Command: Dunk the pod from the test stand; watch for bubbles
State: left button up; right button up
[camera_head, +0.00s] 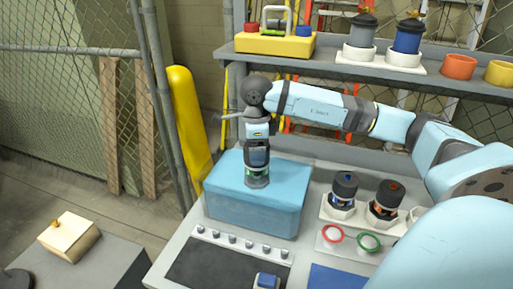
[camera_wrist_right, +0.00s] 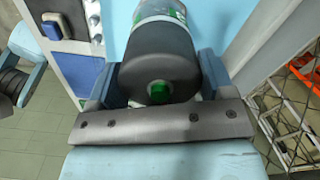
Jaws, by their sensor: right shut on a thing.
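The pod (camera_head: 257,180) has a dark grey cap, a clear body and a green band. In the right wrist view its cap (camera_wrist_right: 158,55) shows a green button, between the two fingers. My right gripper (camera_head: 257,156) is shut on the pod and points down over the blue tank (camera_head: 255,215). The pod's lower end is at the tank's light-blue top; I cannot tell how deep it is, and no bubbles are discernible. The white test stand (camera_head: 329,212) right of the tank holds two dark-capped pods, one blue-marked (camera_head: 345,184) and one orange-marked (camera_head: 387,195).
A shelf above holds a yellow box (camera_head: 275,44), two canisters and orange (camera_head: 458,67) and yellow cups. Red and green rings (camera_head: 368,242) lie before the stand. A panel with several knobs (camera_head: 230,242) is in front of the tank. A yellow post (camera_head: 188,125) stands behind left.

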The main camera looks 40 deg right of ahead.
jog(key=shift+f+b, duration=0.3)
jog(key=shift+f, duration=0.35)
jog(key=shift+f+b, duration=0.75)
jog(key=shift+f, duration=0.15)
jog(key=shift+f+b, duration=0.6)
jog(key=shift+f, duration=0.25)
jog(key=shift+f, duration=0.1)
